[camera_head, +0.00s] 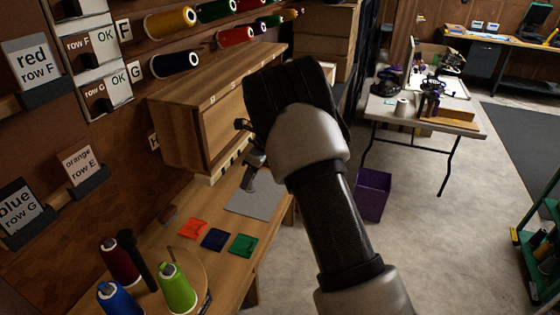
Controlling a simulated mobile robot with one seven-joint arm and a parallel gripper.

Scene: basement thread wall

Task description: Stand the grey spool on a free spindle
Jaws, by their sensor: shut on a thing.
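My gripper (257,158) is mostly hidden behind my wrist, above the wooden bench. It is shut on a small dark grey piece (249,181), which looks like the grey spool; its outline is partly covered and hard to make out. The piece shows over the grey mat. A round wooden stand (194,266) at the lower left carries a dark red spool (119,262), a blue spool (118,298) and a green spool (176,289).
A wooden cabinet (185,125) stands at the bench's back. Orange (194,229), blue (214,239) and green (243,245) squares lie near the grey mat (254,201). Horizontal spools (171,22) line the wall. A purple bin (373,194) stands on the floor by a white table (385,110).

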